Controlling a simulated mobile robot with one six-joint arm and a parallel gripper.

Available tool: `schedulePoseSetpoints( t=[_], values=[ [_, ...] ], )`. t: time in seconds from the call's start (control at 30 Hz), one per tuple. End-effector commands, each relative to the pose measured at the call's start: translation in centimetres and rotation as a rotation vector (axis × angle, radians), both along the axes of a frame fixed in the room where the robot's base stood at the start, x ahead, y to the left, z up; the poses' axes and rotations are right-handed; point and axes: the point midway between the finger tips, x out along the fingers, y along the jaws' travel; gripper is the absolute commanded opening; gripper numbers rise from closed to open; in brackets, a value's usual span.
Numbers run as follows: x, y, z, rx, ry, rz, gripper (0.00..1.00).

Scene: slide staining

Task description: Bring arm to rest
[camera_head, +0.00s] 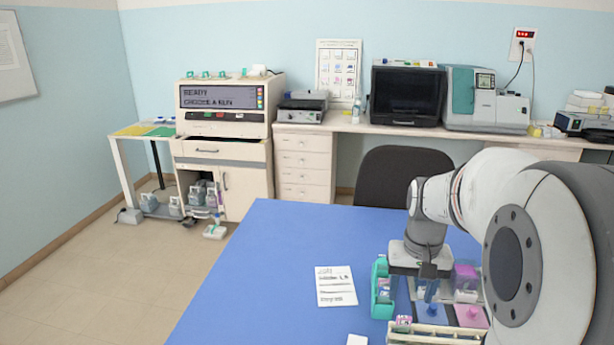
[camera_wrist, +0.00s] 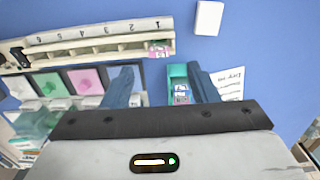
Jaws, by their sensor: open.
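My arm reaches in from the right over the blue table (camera_head: 270,250). My gripper (camera_head: 430,290) points down above the table's right part. In the wrist view my gripper (camera_wrist: 165,85) has its two blue-grey fingers apart, with nothing held between them. A teal slide holder (camera_head: 380,290) stands just left of it; in the wrist view the teal holder (camera_wrist: 178,78) shows between the fingers, lower down, with slides inside. Part of the staining area is hidden behind my arm.
A cream slotted rack (camera_wrist: 90,45) with numbered places lies beside blue, pink and green mats. A printed card (camera_head: 336,286) and a small white block (camera_head: 357,340) lie on the table. A black chair (camera_head: 400,175) stands behind. The table's left side is clear.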

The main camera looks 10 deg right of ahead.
Motion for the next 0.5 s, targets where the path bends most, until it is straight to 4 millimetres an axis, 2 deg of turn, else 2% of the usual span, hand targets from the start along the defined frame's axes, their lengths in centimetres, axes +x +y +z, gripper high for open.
schedulePoseSetpoints(
  t=[0.13,0.3,0.5],
  values=[
    [-2.6,3.7,1.2,-0.017,-0.063,0.072,0.54],
    [-6.7,7.8,1.7,-0.032,-0.150,0.170,0.54],
    [-10.4,10.6,1.3,-0.036,-0.223,0.249,0.54]
  ],
)
